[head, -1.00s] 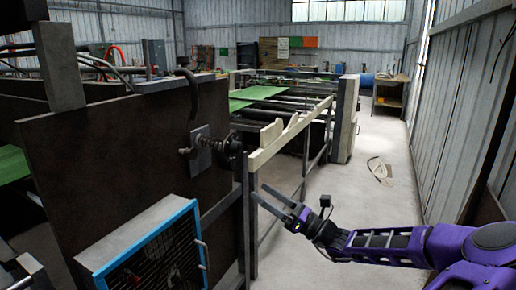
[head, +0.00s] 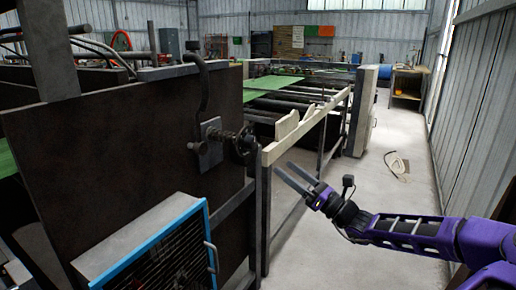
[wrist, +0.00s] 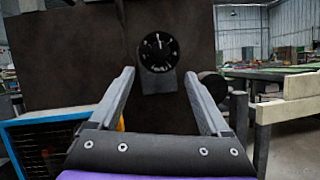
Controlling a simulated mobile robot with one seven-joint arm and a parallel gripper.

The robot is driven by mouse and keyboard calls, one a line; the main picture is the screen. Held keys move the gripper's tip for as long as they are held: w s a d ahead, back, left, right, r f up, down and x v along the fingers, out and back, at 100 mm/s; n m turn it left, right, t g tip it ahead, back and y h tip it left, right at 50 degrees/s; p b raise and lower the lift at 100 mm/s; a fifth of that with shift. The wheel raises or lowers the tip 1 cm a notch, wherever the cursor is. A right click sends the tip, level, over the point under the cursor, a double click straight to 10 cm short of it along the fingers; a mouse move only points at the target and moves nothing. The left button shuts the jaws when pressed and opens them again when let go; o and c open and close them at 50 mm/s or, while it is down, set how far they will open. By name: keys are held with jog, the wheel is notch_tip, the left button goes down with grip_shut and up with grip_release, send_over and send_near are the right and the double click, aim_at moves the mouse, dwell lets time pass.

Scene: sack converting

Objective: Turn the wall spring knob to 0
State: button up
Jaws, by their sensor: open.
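The wall spring knob (head: 245,142) is a dark round knob on a spring shaft, fixed to a grey plate on the dark brown panel. In the wrist view its black dial (wrist: 158,52) with white markings faces me, above and between my fingers. The markings are too small to read surely. My gripper (head: 300,180) is open and empty, to the right of the knob and lower in the head view, apart from it. In the wrist view both fingers of my gripper (wrist: 160,98) reach toward the panel below the dial.
A blue-framed grille box (head: 165,245) with a handle stands below the knob. A pale beam rail (head: 300,130) on dark posts runs just right of the knob. The brown panel (head: 110,145) is behind. Clear floor (head: 390,200) lies on the right, with a coiled strip (head: 397,165).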

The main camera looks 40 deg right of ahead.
aim_at(254, 144)
jog(key=b+x, duration=0.1)
jog(key=x, duration=1.1)
jog(key=shift+s, duration=0.1)
jog(key=shift+c, duration=0.2)
jog(key=shift+d, duration=0.1)
grip_shut()
